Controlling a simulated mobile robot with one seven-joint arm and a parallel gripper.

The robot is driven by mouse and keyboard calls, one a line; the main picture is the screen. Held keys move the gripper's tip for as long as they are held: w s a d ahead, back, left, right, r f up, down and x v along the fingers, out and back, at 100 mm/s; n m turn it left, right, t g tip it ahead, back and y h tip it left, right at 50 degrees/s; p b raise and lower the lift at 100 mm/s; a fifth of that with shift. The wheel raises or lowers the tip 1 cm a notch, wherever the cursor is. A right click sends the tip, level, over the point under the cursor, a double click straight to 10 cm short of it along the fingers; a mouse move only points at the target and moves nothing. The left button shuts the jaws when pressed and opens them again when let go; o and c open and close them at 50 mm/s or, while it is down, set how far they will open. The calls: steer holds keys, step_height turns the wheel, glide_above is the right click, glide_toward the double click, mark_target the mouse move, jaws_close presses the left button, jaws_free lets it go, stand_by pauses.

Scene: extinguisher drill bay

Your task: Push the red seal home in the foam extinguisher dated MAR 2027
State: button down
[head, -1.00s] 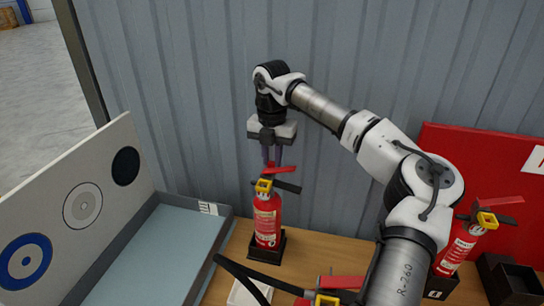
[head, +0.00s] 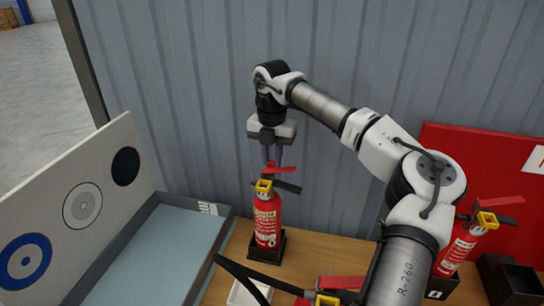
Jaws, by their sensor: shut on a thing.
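A red extinguisher (head: 267,222) stands upright in a black holder on the wooden table, left of my arm. It has a yellow collar (head: 263,187), a black handle (head: 288,187) and a red lever (head: 282,169) on top. My gripper (head: 271,163) points straight down just over its head, with the fingers close together. The red seal is too small to make out apart from the red lever and is largely hidden at the fingertips. The label print is too small to read, so I cannot tell its date.
Another red extinguisher (head: 458,247) stands at right by a red board (head: 470,155). A third is partly hidden by my arm at the bottom. A blue-grey tray (head: 165,250) and a target board (head: 80,205) are at left. A corrugated wall is behind.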

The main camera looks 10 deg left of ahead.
stand_by(0.4)
steer(key=c, duration=1.2)
jaws_free()
steer(key=shift+c, duration=0.2)
